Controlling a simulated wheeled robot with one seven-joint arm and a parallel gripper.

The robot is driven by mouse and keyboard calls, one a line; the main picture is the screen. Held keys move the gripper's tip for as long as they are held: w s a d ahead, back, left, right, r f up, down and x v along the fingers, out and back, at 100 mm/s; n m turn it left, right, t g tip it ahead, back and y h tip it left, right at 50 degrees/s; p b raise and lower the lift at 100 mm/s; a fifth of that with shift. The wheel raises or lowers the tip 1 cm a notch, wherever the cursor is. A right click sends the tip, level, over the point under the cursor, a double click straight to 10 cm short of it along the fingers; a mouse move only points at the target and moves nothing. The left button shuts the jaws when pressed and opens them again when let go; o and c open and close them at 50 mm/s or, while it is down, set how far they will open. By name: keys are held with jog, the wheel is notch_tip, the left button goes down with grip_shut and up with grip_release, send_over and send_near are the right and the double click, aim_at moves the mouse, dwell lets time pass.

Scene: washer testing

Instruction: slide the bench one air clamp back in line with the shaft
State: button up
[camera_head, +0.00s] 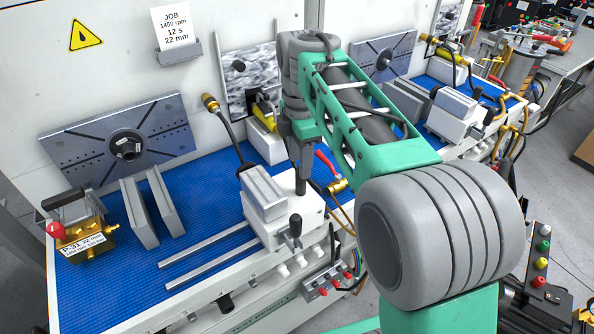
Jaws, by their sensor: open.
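The bench one air clamp (290,222) is a white block with a grey ribbed jaw on top. It sits at the right end of two steel rails (205,249) on the blue mat. The shaft hub (127,146) is in the grey slotted plate on the back wall, well left of the clamp. My gripper (301,190) points down just over or behind the clamp's right side. Its fingers overlap in this view, and I cannot tell whether they touch the clamp.
A brass block (82,240) with a red knob and a label stands at the mat's left. Two grey upright plates (150,210) stand between it and the rails. Hoses and a red-handled valve (335,180) are right of the clamp. The rails left of the clamp are clear.

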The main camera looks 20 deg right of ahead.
aim_at(300, 181)
notch_tip(300, 181, down, 7)
jog(key=shift+s+r, duration=0.1)
grip_shut()
dwell(0.6)
dwell(0.9)
